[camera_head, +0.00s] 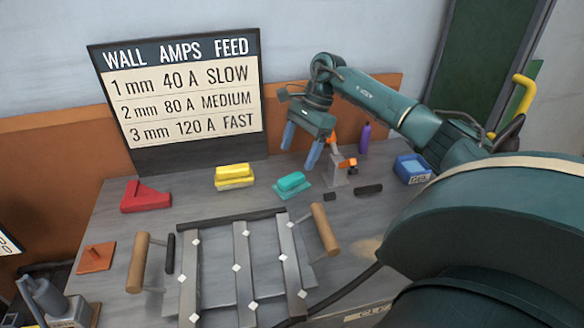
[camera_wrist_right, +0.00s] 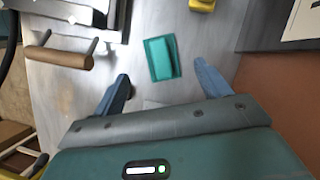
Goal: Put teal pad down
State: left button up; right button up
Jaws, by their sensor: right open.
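The teal pad (camera_head: 291,182) rests on the grey workbench, right of the yellow pad and behind the metal frame. It also shows in the right wrist view (camera_wrist_right: 163,58), lying flat ahead of the fingertips. My right gripper (camera_head: 301,149) hangs above and behind the teal pad, with its two blue fingers apart. In the right wrist view my right gripper (camera_wrist_right: 162,82) is open, with nothing between its fingers. My left gripper is in neither view.
A yellow pad (camera_head: 234,176) and a red angle block (camera_head: 146,196) lie to the left. A metal frame (camera_head: 238,262) with wooden handles (camera_head: 325,229) fills the front. A small clamp-like stand (camera_head: 340,170), purple bottle (camera_head: 365,138) and blue box (camera_head: 411,168) stand to the right. A sign (camera_head: 180,95) stands behind.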

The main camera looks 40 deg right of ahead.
jog(key=shift+v, duration=1.8)
